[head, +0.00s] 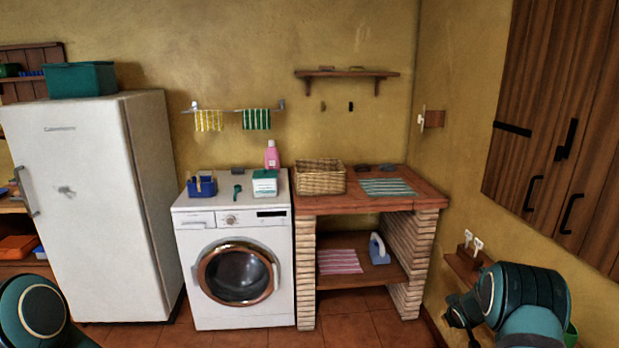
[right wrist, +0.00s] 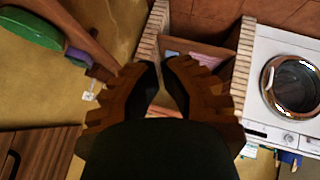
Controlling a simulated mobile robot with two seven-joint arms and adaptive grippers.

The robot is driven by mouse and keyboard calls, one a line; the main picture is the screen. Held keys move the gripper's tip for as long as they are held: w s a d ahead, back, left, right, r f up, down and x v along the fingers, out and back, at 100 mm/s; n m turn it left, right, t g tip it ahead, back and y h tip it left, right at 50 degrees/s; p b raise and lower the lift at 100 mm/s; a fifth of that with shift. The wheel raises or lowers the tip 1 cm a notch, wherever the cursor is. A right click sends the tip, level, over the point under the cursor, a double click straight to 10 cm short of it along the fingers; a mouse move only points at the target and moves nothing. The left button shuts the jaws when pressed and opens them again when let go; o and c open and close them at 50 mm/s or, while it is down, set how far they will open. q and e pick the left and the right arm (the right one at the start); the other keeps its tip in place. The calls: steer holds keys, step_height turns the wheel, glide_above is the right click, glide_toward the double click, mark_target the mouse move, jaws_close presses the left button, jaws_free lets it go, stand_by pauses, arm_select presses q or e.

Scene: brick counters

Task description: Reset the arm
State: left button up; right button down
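My right arm (head: 525,295) reaches in at the lower right of the head view, beside the right wall and its small shelf. In the head view the dark right gripper is partly hidden behind the arm. In the right wrist view my right gripper (right wrist: 162,72) has its two brown and black fingers apart, with nothing between them. Beyond the fingers is the brick counter, apart from them. Of my left arm (head: 38,312) only a rounded teal and black part shows at the lower left of the head view. The left gripper is out of view.
A white fridge (head: 85,190) and washing machine (head: 238,312) stand along the back wall. The brick counter (head: 430,199) beside them bears a wicker basket (head: 320,178). A wall shelf (head: 462,268) and wooden cabinet (head: 550,120) are near my right arm. Tiled floor (head: 370,325) lies in front.

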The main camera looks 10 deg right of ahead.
steer(key=s+a+f+m+g+y, duration=0.1)
steer(key=s+a+f+y, duration=0.15)
steer(key=a, duration=0.55)
steer(key=s+a+f+y, duration=0.1)
steer(key=s+a+f, duration=0.3)
steer(key=a, duration=0.5)
steer(key=s+a+m+g+y, duration=0.2)
steer(key=s+a+g+y, duration=0.2)
steer(key=s+a, duration=2.1)
steer(key=shift+a+f, duration=0.15)
steer(key=shift+a, duration=0.4)
